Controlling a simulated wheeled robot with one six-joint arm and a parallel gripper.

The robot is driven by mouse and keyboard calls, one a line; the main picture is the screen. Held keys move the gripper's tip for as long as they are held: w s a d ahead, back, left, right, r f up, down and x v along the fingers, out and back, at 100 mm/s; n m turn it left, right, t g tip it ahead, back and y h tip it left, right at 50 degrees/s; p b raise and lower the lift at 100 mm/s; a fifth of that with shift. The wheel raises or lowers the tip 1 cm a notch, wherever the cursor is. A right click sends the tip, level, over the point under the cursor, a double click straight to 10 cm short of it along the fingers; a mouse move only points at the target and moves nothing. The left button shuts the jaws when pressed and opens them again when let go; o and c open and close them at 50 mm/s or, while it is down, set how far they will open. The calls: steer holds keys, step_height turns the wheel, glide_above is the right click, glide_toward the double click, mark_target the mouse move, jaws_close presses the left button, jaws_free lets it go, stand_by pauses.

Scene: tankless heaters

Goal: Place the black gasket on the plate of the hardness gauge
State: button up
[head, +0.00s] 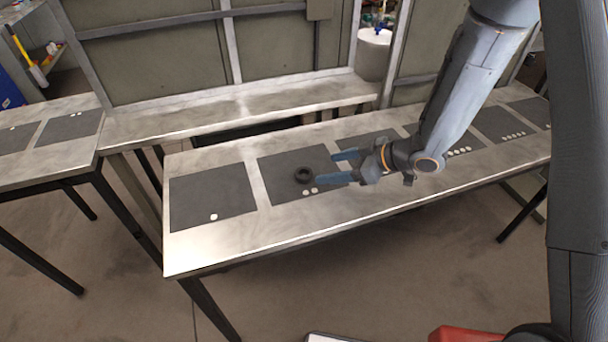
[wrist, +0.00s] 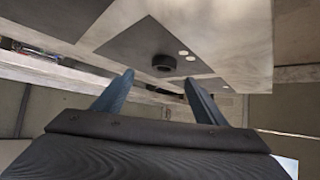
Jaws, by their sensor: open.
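The black gasket (head: 304,175) is a thick dark ring lying on a dark grey mat (head: 280,165) marked with two white dots. My gripper (head: 336,168) is open and empty, with its two blue fingers pointing left toward the gasket from its right side. In the wrist view the gasket (wrist: 164,62) shows ahead of the fingers, roughly between the fingertips (wrist: 158,82), and apart from them. I see no hardness gauge or plate that I can make out in either view.
The long bench (head: 215,245) carries several dark mats with white dots; a one-dot mat (head: 212,196) at the left is bare. Another table (head: 75,150) stands at the left. A white cylindrical container (head: 374,55) stands behind the bench.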

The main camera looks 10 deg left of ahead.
mark_target(304, 173)
steer(key=shift+s+a+f+g, duration=0.1)
steer(key=shift+s+a+g, duration=0.25)
steer(key=shift+a, duration=0.15)
steer(key=shift+a+f+n+y, duration=0.2)
steer(key=shift+a+n+y, duration=0.1)
steer(key=shift+w+p+x, duration=0.15)
steer(key=shift+p+x, duration=0.6)
steer(key=shift+x, duration=0.95)
steer(key=shift+w+p+x, duration=0.15)
steer(key=shift+p+x, duration=0.6)
steer(key=shift+x, duration=1)
steer(key=shift+d, duration=0.1)
steer(key=c, duration=1.2)
